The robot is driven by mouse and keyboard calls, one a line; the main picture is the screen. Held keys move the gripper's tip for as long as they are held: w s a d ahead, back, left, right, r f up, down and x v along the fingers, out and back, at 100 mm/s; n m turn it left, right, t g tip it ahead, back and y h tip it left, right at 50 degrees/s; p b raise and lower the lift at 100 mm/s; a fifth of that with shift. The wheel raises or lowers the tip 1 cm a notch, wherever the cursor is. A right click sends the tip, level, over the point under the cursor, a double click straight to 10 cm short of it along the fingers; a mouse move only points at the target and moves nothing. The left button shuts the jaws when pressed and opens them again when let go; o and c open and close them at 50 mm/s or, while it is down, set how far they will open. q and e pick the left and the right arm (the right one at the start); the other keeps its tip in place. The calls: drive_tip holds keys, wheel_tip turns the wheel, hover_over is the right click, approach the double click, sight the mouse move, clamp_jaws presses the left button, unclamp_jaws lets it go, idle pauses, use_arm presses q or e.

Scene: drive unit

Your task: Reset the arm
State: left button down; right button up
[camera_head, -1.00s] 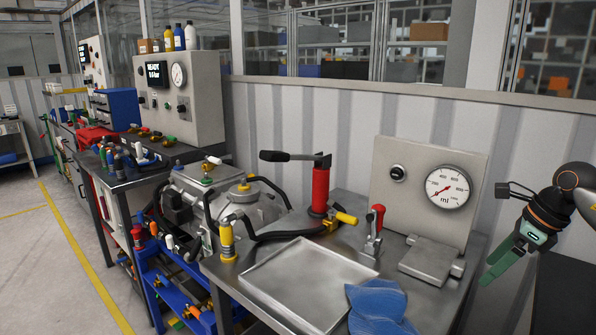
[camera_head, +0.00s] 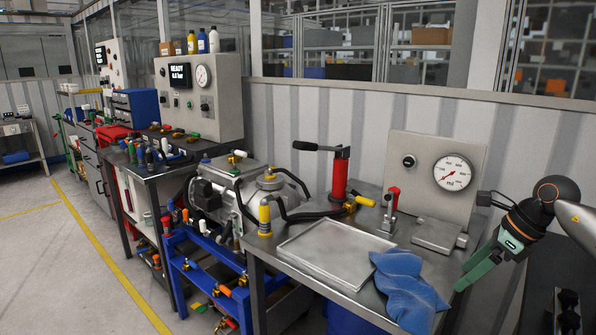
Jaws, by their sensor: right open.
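My right gripper (camera_head: 478,268) is at the right side of the head view, with green fingers pointing down and left. It is open and empty, beside the right end of the metal workbench (camera_head: 262,275) and near a blue cloth (camera_head: 405,285). My right arm comes in from the right edge. My left gripper is not in view.
The workbench holds a metal tray (camera_head: 335,255), a red hand pump (camera_head: 340,175), a red-handled clamp (camera_head: 391,210) and a gauge panel (camera_head: 425,160). A drive unit (camera_head: 240,195) stands left of it, on a blue frame. The floor (camera_head: 60,270) at the left is clear.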

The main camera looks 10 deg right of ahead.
drive_tip(key=a+f+m+t+y+p, duration=0.2)
drive_tip(key=a+f+m+t+y, duration=0.35)
drive_tip(key=a, duration=0.95)
drive_tip(key=a+f+m+t+y+p, duration=0.2)
drive_tip(key=a+m+y, duration=0.5)
drive_tip(key=a, duration=0.7)
drive_tip(key=s+d+f+m+g+h+p, duration=0.1)
drive_tip(key=s+f+m+h, duration=1.3)
drive_tip(key=m, duration=1.5)
drive_tip(key=s+d+f+p, duration=0.1)
drive_tip(key=s+d+f, duration=0.1)
drive_tip(key=s+f, duration=0.4)
drive_tip(key=shift+f, duration=0.45)
drive_tip(key=shift+d, duration=0.1)
